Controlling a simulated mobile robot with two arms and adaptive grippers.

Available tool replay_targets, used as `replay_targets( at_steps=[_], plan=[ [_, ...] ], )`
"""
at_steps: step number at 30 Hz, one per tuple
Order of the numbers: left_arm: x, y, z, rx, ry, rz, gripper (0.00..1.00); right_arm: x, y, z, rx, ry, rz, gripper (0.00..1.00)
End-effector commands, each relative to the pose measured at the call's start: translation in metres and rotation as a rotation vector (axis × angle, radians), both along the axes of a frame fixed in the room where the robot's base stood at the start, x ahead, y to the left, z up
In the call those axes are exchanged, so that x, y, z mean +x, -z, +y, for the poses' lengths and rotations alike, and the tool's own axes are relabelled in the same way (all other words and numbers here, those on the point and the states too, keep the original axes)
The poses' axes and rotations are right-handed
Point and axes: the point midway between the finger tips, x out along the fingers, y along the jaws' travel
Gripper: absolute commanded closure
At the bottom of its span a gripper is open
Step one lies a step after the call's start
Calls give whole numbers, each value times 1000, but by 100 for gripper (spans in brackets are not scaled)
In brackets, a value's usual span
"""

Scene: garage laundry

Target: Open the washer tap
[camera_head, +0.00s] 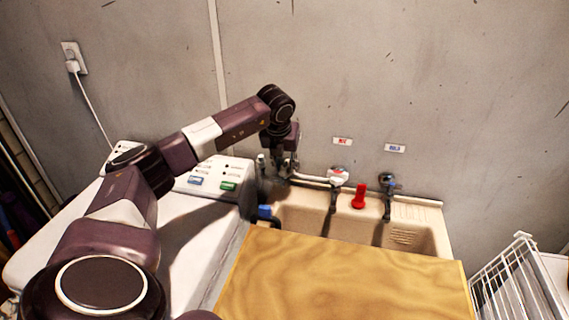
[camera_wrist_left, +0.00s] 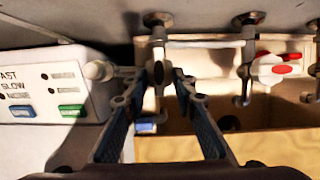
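In the left wrist view a dark metal tap (camera_wrist_left: 157,72) comes down from its wall mount, between the fingers of my left gripper (camera_wrist_left: 160,76). The fingers stand apart on either side of it, and gaps show; I cannot tell whether either finger touches it. In the head view my left gripper (camera_head: 285,168) is at the wall, at the sink's back left corner, and largely hides this tap. A second tap (camera_head: 338,175) with a white and red top and a third dark tap (camera_head: 387,183) stand to the right. My right gripper is not in view.
The washer (camera_head: 215,185) with its control panel stands left of the beige sink (camera_head: 425,232). A blue hose fitting (camera_head: 265,212) is between them. A red object (camera_head: 359,196) is at the sink's back. A wooden board (camera_head: 340,280) covers the front; a white rack (camera_head: 510,280) stands right.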

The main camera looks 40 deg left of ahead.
Motion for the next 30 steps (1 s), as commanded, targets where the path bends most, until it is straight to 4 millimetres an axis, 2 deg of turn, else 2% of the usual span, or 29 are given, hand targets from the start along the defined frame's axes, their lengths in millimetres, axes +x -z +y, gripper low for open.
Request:
replay_targets(
  at_steps=[11, 14, 24, 30],
  plan=[
    [0, -10, 0, 2, 0, -8, 72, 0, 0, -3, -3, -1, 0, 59],
    [-5, -24, -3, 2, 2, -11, 72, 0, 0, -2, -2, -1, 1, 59],
    [-28, -89, -16, 2, 0, -8, 72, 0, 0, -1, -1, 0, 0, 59],
    [-36, -109, -21, 0, 1, -4, 72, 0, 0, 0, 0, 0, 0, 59]
  ],
)
